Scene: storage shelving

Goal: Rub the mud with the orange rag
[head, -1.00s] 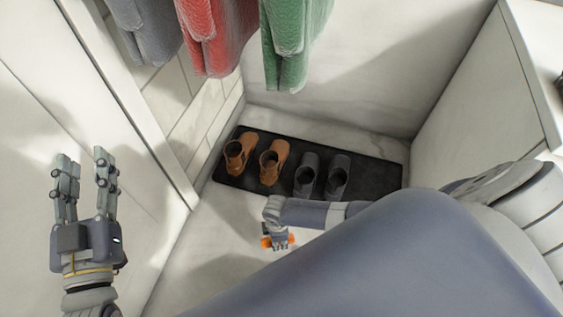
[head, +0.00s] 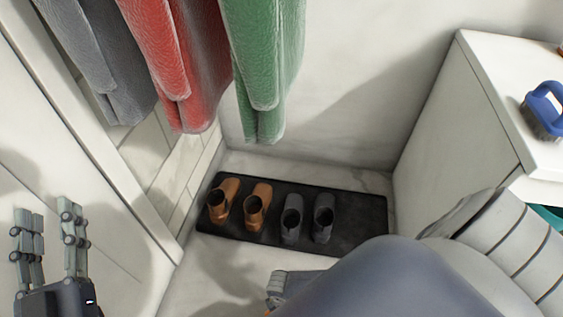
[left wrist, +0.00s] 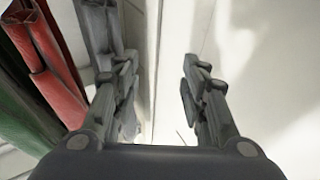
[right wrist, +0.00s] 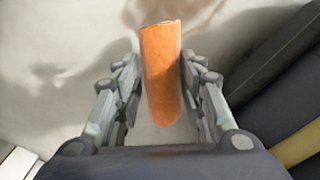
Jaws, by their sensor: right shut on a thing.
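The orange rag (right wrist: 161,75) stands out between the fingers of my right gripper (right wrist: 160,85) in the right wrist view, and the gripper is shut on it. A brown smear, which looks like the mud (right wrist: 193,12), shows on the pale floor beyond the rag's far end. I cannot tell whether the rag touches it. My left gripper (head: 48,228) is open and empty at the lower left. Its spread fingers also show in the left wrist view (left wrist: 160,72).
A black mat (head: 355,225) with brown shoes (head: 257,207) and grey shoes (head: 323,220) lies by the back wall. Grey, red (head: 180,70) and green (head: 265,60) garments hang above. A blue brush (head: 544,108) sits on a white cabinet (head: 450,120) at right.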

